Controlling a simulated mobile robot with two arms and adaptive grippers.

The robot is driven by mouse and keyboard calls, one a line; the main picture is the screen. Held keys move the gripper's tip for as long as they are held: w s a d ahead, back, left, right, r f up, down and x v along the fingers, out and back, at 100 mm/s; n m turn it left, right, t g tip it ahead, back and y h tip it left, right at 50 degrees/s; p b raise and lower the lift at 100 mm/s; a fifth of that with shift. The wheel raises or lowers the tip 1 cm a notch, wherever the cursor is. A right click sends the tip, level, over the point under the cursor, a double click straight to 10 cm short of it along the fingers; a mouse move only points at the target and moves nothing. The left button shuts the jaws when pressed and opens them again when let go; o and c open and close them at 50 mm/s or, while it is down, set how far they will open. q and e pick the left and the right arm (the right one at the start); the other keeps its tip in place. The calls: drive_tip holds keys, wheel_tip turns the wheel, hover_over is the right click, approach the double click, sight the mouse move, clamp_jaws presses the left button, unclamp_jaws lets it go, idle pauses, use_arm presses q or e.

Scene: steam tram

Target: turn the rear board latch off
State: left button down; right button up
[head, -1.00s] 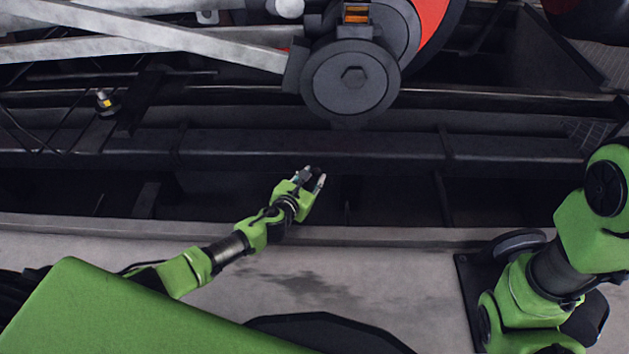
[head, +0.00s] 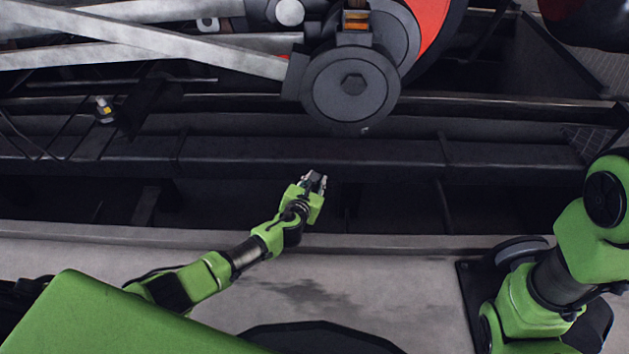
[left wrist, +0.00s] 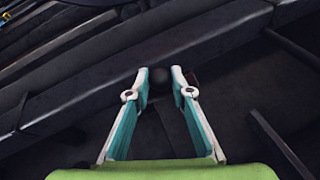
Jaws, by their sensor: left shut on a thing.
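My left gripper (head: 314,179) reaches over the dark gap beside the long black beam, its fingers pointing toward the beam. In the left wrist view its two fingertips (left wrist: 159,72) are closed on a small dark round knob (left wrist: 159,77). The knob looks like the handle of the rear board latch. Its stem and mount are too dark to make out, so I cannot tell the latch's setting. My right arm shows at the right of the head view, but its gripper is not in view.
The long black beam (head: 380,152) runs across just beyond my left gripper. A large round crank hub (head: 352,84) and pale steel rods (head: 150,38) lie farther back. A grey platform edge (head: 400,241) runs on the near side. A small lamp-like fitting (head: 104,110) stands at left.

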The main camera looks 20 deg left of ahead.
use_arm(q)
drive_tip(key=shift+w+n+y, duration=0.4)
drive_tip(key=shift+n+y, duration=0.4)
drive_tip(key=shift+y, duration=0.2)
drive_tip(key=c, duration=2.1)
unclamp_jaws()
drive_tip(key=shift+c, duration=0.2)
drive_tip(key=shift+o, duration=0.3)
drive_tip(key=shift+s, duration=0.1)
drive_tip(key=v, duration=1.1)
drive_tip(key=shift+s+r, duration=0.25)
drive_tip(key=shift+s, duration=0.05)
drive_tip(key=shift+d, duration=0.1)
